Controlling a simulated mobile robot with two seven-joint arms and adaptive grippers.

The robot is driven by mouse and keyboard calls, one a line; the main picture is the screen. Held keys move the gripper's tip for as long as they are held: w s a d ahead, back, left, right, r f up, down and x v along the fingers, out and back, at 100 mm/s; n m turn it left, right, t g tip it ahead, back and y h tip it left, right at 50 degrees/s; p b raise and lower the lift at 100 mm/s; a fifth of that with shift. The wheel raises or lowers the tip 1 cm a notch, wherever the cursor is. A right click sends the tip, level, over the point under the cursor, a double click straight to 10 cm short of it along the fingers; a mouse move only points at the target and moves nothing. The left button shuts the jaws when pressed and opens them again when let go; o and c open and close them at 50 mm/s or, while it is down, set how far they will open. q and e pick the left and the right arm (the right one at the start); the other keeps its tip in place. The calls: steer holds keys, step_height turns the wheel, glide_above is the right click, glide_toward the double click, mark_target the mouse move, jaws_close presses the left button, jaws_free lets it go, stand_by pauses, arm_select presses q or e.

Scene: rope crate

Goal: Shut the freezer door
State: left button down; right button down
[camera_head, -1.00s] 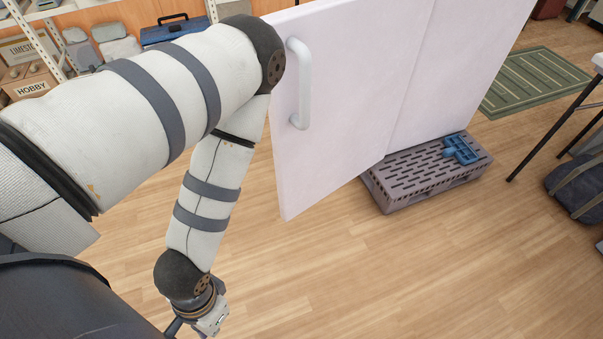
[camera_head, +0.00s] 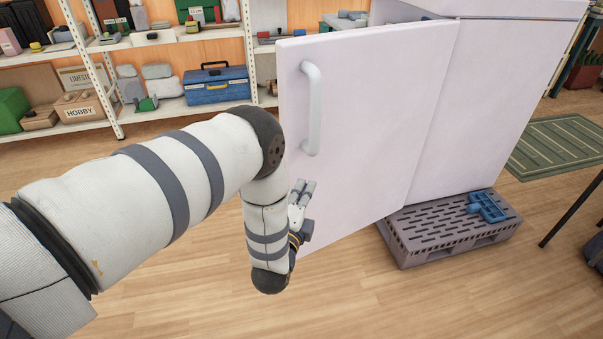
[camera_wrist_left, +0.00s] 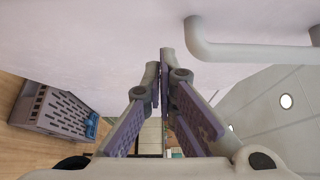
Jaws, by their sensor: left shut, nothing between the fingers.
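The freezer (camera_head: 510,100) is a pale pinkish-white box at the right. Its door (camera_head: 385,120) is swung open towards the left, with a white bar handle (camera_head: 312,110) near its free edge. My left gripper (camera_head: 305,187) is just in front of the door's lower left part, below the handle, fingers pointing up. In the left wrist view its fingers (camera_wrist_left: 165,62) are together and empty, close to the door face (camera_wrist_left: 90,35). The handle (camera_wrist_left: 250,50) is beside them to the right there. I cannot tell whether the fingertips touch the door. My right gripper is not in view.
The freezer stands on a grey slotted pallet (camera_head: 410,240) with a blue part (camera_head: 486,206) on it. Shelves (camera_head: 160,118) with boxes and a blue toolbox line the back wall. A green mat (camera_head: 560,148) lies at right. The front wooden floor (camera_head: 330,300) is clear.

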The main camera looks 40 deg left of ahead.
mark_target(305, 159)
arm_select(q)
steer(key=shift+w+a, duration=2.35)
steer(key=shift+w, duration=0.15)
steer(key=shift+a+b, duration=0.15)
steer(key=shift+b, duration=0.15)
